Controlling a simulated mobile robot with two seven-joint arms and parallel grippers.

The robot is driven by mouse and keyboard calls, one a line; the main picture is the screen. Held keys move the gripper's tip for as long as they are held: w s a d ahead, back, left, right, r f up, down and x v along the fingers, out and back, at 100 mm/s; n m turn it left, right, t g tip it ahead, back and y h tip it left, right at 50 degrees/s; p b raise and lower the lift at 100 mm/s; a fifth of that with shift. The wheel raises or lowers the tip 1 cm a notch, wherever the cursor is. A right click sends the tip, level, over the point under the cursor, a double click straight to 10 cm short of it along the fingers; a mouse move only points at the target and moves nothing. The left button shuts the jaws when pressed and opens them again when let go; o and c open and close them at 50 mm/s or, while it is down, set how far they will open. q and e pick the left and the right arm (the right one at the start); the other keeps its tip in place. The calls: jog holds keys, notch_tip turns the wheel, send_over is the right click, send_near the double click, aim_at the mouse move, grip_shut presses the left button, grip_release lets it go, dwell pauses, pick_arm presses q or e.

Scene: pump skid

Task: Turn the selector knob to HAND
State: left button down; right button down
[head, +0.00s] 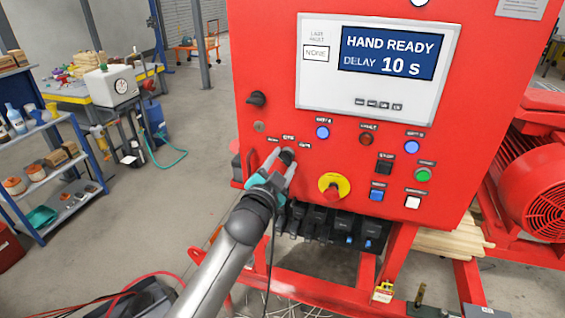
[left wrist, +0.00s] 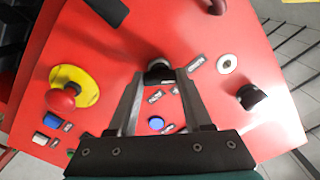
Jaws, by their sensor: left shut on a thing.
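The black selector knob (head: 287,154) sits on the lower left of the red panel (head: 262,60), with small labels around it. My left gripper (head: 281,161) reaches it from the front, and its two fingers are shut on the knob. In the left wrist view the knob (left wrist: 158,70) shows between the fingertips of the left gripper (left wrist: 160,80). The labels around it are too small to read surely, and the pointer direction is hidden. The display (head: 388,53) reads HAND READY, DELAY 10 s. My right gripper is not in view.
A red emergency stop (head: 331,189) on a yellow disc is to the right of the knob. Another black knob (head: 256,99) and a round lock (head: 259,127) are up and left. Lit push buttons fill the panel's right. A blue shelf (head: 75,185) stands further left beyond open floor.

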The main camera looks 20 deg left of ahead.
pick_arm(q)
jog(key=shift+c, duration=1.6)
grip_release()
jog(key=shift+s, duration=0.1)
jog(key=s+b, duration=0.1)
jog(key=s, duration=1.4)
jog(key=shift+a, duration=0.3)
